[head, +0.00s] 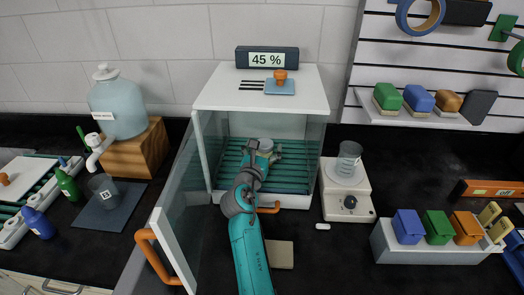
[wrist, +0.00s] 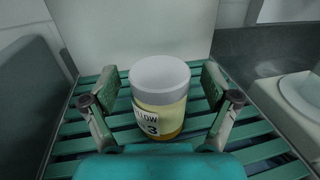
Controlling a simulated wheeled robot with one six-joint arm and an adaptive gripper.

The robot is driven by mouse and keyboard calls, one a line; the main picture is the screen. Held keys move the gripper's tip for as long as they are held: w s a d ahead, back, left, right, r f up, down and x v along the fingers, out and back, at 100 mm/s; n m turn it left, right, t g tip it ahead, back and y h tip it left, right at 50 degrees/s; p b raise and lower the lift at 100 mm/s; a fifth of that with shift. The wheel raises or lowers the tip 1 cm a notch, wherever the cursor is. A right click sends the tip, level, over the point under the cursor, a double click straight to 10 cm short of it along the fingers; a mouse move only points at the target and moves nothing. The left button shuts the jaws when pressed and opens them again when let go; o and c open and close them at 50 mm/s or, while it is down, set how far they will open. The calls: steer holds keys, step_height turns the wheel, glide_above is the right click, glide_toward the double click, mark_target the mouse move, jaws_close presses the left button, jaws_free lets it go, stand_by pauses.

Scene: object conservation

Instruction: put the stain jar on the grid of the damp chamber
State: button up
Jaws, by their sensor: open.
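The stain jar (wrist: 160,100) has a white lid, a yellow body and a label of which "LLOW" and "3" show. It stands upright on the green slatted grid (wrist: 75,130) of the damp chamber (head: 262,92). In the head view the jar's pale lid (head: 266,143) shows just beyond my gripper (head: 262,155). In the wrist view my gripper (wrist: 160,88) is open, one finger on each side of the jar, with gaps between. The jar's far side is hidden. The chamber's glass door (head: 172,225) with its orange handle stands open to the left.
A white device (head: 347,203) with a glass beaker (head: 348,158) stands right of the chamber. A display (head: 266,58) reading 45 % is on top. A beige block (head: 280,255) lies in front. The chamber's side walls are close around my arm.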

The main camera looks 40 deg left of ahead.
steer(key=v, duration=1.2)
steer(key=shift+r, duration=0.15)
